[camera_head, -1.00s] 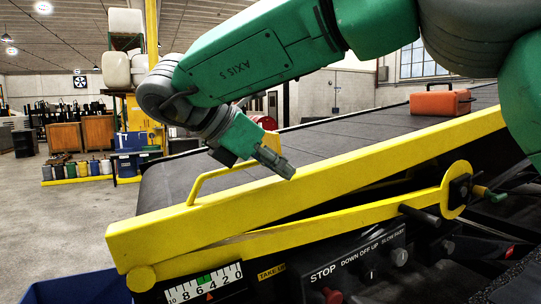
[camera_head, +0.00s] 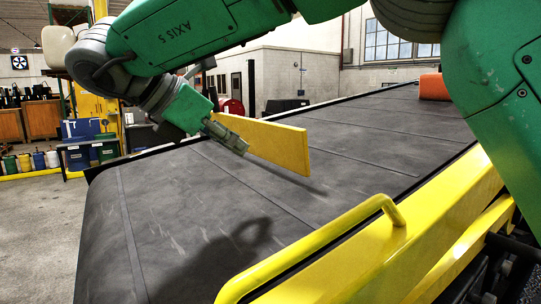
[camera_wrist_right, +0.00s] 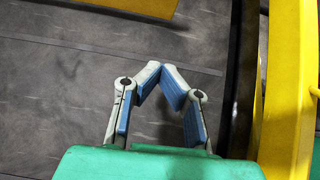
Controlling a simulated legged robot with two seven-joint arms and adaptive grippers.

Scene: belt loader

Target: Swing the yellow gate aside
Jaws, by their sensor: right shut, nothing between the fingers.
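The yellow gate (camera_head: 275,147) is a flat panel standing over the dark conveyor belt (camera_head: 190,225), left of centre in the head view. My right gripper (camera_head: 240,147) is at the panel's left part, in front of it; I cannot tell whether they touch. In the right wrist view the gripper (camera_wrist_right: 165,85) is shut, its blue-padded fingertips together with nothing between them. A yellow piece (camera_wrist_right: 150,7) crosses the top of that view, beyond the fingertips; it may be the gate. My left gripper is not in view.
A yellow side rail (camera_head: 400,255) with a curved yellow handle (camera_head: 315,243) runs along the belt's near side. It shows right of the fingers in the wrist view (camera_wrist_right: 287,90). An orange case (camera_head: 433,87) sits far up the belt.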

